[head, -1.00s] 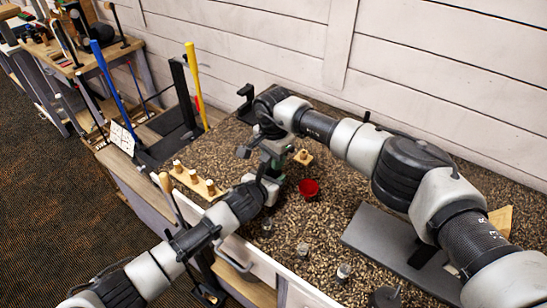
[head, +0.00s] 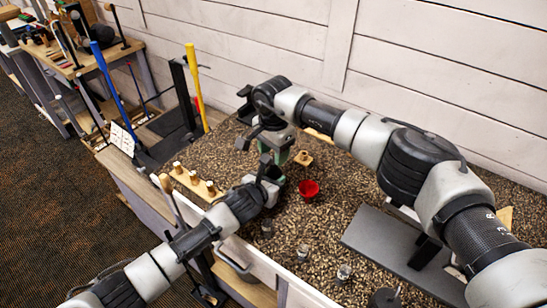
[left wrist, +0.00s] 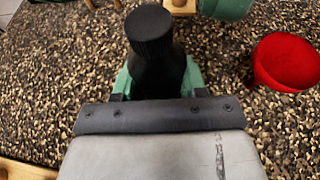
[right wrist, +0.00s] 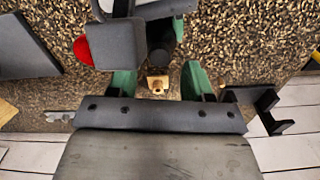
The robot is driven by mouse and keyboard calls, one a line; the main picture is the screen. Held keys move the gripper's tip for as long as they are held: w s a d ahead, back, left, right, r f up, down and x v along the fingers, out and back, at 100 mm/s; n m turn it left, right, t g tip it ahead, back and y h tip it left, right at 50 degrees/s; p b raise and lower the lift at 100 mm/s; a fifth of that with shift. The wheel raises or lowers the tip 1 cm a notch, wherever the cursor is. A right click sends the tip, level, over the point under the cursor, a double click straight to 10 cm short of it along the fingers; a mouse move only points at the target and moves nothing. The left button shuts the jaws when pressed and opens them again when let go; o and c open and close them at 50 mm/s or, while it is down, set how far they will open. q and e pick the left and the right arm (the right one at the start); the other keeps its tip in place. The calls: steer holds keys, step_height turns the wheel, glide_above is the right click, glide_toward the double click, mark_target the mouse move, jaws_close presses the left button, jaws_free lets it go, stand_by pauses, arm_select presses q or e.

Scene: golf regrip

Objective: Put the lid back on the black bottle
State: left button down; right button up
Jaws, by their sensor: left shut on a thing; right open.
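The black bottle (left wrist: 160,76) stands upright between the green fingers of my left gripper (left wrist: 158,88), which is shut on it. The black ribbed lid (left wrist: 150,28) sits on top of the bottle in the left wrist view and looks level; whether it is screwed tight I cannot tell. In the head view my left gripper (head: 268,172) is low over the bench, and the bottle is mostly hidden there. My right gripper (right wrist: 158,78) is open and empty, with its green fingers apart near the bottle. It also shows in the head view (head: 275,147), just above my left gripper.
A wooden rack with pegs (head: 196,181) is at the left bench edge. A grey slab (head: 385,243) and several small jars are at the right front.

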mark_target(273, 175)
steer(key=shift+r, duration=0.9)
steer(key=shift+c, duration=0.4)
step_height(273, 175, up, 3)
steer(key=shift+r+n, duration=0.2)
steer(key=shift+n, duration=0.8)
steer(key=shift+f, duration=0.15)
steer(key=shift+f, duration=3.9)
steer(key=shift+c, duration=0.4)
jaws_close()
steer(key=shift+m, duration=1.6)
